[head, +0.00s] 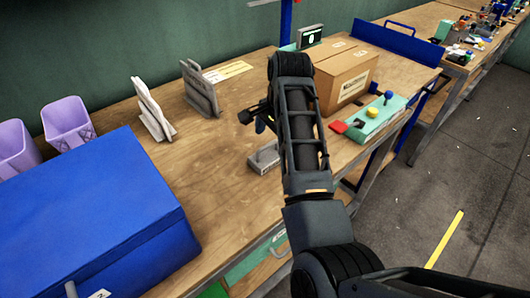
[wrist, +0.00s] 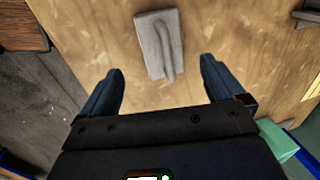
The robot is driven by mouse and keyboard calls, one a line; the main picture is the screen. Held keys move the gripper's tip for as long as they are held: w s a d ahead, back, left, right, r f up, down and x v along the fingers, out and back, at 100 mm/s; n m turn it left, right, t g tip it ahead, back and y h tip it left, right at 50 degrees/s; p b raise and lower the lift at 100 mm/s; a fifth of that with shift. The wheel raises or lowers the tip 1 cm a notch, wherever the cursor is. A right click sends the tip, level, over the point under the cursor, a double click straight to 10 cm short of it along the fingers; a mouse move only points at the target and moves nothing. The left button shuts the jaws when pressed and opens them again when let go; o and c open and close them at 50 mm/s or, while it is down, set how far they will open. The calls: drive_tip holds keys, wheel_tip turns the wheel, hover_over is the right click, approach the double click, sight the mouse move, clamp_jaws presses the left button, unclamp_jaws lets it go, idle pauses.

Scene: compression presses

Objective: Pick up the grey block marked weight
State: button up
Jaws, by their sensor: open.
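The grey block (head: 264,158) lies on the wooden workbench, just left of my arm in the head view. It has a raised handle on top. In the wrist view the block (wrist: 152,45) lies ahead of my gripper (wrist: 161,78), roughly in line with the gap between the fingers. My gripper is open and empty, and the block is not between the fingertips. In the head view my gripper (head: 262,117) is partly hidden by my arm. No marking can be read on the block.
A cardboard box (head: 345,72) and a teal control panel (head: 372,120) with coloured buttons stand right of my arm. A large blue case (head: 85,215), purple bins (head: 67,122) and grey brackets (head: 200,90) are on the left. The bench between case and block is clear.

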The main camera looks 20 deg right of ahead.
sight(268, 154)
drive_tip(key=shift+w+a+f+p, duration=0.15)
drive_tip(key=shift+w+f, duration=0.1)
drive_tip(key=shift+f, duration=0.8)
drive_tip(key=shift+w+d+f+p, duration=0.1)
drive_tip(key=shift+w+f, duration=0.15)
drive_tip(key=shift+f, duration=0.75)
drive_tip(key=shift+w+a+f+p, duration=0.15)
drive_tip(key=shift+w+f, duration=0.1)
drive_tip(key=shift+f, duration=0.8)
drive_tip(key=shift+c, duration=0.4)
drive_tip(key=c, duration=1.5)
drive_tip(key=shift+w+r, duration=0.1)
drive_tip(key=shift+r, duration=0.05)
drive_tip(key=shift+c, duration=0.6)
